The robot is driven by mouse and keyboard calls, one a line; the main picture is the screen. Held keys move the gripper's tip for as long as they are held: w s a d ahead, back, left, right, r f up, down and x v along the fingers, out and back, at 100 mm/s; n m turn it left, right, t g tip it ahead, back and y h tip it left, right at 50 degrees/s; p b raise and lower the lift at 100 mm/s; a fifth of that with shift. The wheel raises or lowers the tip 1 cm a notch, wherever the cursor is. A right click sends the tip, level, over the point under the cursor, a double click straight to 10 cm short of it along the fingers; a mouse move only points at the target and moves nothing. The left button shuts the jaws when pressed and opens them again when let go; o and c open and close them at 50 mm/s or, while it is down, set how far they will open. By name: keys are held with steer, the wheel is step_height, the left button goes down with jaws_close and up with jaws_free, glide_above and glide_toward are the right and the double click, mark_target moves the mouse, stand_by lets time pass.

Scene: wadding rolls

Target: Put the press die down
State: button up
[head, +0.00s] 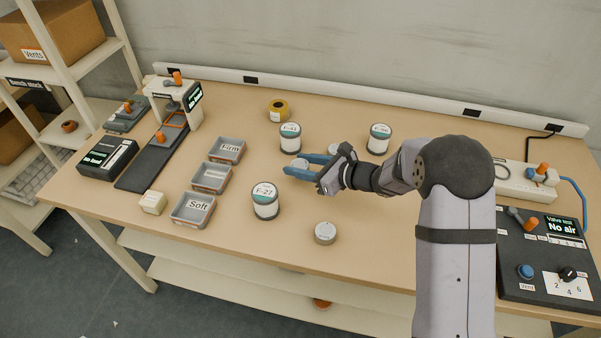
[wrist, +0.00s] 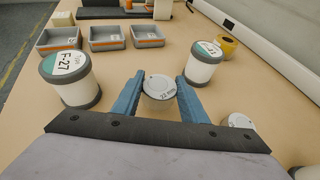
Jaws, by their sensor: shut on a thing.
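The press die is a small round grey piece with a pale top marked "22 mm", in the middle of the wrist view (wrist: 160,88). My gripper (wrist: 159,82) is shut on it, with one blue finger at each side. In the head view my gripper (head: 301,166) is over the middle of the table, between the wadding roll marked F-27 (head: 265,203) and a second roll (head: 290,140). I cannot tell whether the die touches the tabletop. My fingers partly hide its sides.
A similar grey disc (head: 325,236) lies near the front edge. Another roll (head: 379,141), a pale disc (head: 335,148) and yellow tape (head: 278,110) stand behind. Three grey trays (head: 194,222) are at left, a black press stand (head: 150,160) beyond. A valve panel (head: 535,275) is at right.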

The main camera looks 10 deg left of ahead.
steer(key=shift+f, duration=1.65)
steer(key=shift+f, duration=0.1)
steer(key=o, duration=1.3)
steer(key=b+v, duration=0.1)
steer(key=v, duration=1.1)
steer(key=shift+b, duration=0.3)
steer(key=shift+r, duration=0.2)
